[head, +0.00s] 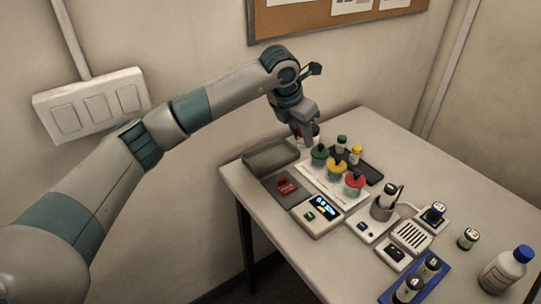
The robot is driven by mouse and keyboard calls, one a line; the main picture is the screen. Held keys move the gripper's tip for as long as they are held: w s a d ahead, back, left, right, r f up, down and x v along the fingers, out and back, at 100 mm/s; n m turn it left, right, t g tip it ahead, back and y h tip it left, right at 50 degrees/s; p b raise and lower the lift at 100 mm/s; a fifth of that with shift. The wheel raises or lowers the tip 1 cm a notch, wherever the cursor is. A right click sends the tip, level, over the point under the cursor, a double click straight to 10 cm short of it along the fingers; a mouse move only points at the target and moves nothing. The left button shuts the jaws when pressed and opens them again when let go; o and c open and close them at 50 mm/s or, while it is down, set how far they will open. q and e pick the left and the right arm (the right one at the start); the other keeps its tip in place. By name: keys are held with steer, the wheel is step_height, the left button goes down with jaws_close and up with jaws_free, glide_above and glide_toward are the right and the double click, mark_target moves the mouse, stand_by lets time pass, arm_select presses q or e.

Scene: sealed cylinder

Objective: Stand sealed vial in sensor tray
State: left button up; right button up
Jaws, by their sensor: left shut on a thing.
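My left gripper (307,129) reaches down over the far left part of the table, just behind the coloured knobs. It is shut on a small red and white thing, perhaps a vial (299,132), mostly hidden by the fingers. I cannot tell whether it touches the surface below. A dark tray (373,173) right of the gripper holds a green-capped vial (341,144) and a yellow-capped vial (355,154). I cannot tell which tray is the sensor tray. My right gripper is not in view.
A grey open bin (270,157) stands at the left edge. A white plate with green (319,153), yellow and red knobs (354,181) is near the gripper. A display unit (324,214), vial holder (383,211), blue rack (438,281) and white bottle (503,273) stand nearer. The back right is clear.

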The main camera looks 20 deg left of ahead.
arm_select(q)
steer(key=w+a+f+p, duration=0.1)
steer(key=a+f, duration=0.1)
steer(key=a, duration=0.1)
steer(key=w+a+f+p, duration=0.1)
steer(key=a+f+p, duration=0.1)
steer(key=a, duration=0.1)
steer(key=w+a+f+p, duration=0.1)
steer(key=w+a+f, duration=0.1)
steer(key=a, duration=0.1)
steer(key=shift+w+a+p, duration=0.1)
steer(key=shift+a+p, duration=0.2)
steer(key=shift+w+a+f, duration=0.25)
steer(key=shift+a+f, duration=0.1)
steer(key=shift+f+p, duration=1.2)
steer(key=shift+f, duration=0.85)
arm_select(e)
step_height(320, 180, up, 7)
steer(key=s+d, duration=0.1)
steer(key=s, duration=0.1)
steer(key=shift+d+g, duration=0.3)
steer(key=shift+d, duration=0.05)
arm_select(q)
steer(key=shift+f, duration=0.1)
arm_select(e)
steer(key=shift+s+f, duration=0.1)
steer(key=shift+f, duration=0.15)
